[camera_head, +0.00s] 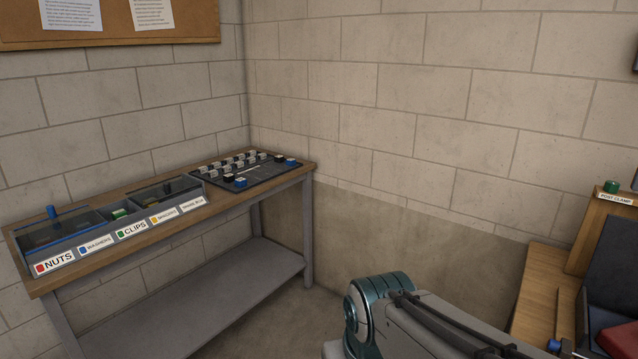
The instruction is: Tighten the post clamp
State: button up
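A sign reading "POST CLAMP" (614,197) is on top of a wooden post (590,232) at the right edge. A green knob (611,187) sits just above and behind the sign. How tight the clamp is cannot be seen. My arm, grey with a teal joint, reaches in from the bottom, left of the wooden bench with the post. My gripper is not in view.
A left-hand bench (291,176) carries a labelled parts bin (127,228) with nuts, washers and clips, and a dark tray (246,174) of small parts. The right-hand bench (541,290) holds a dark panel, a red item and a blue-ended part. Floor shows between the benches.

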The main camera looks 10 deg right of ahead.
aim_at(610, 186)
jog(key=z, duration=1)
jog(key=i, duration=1)
jog(key=z, duration=0.75)
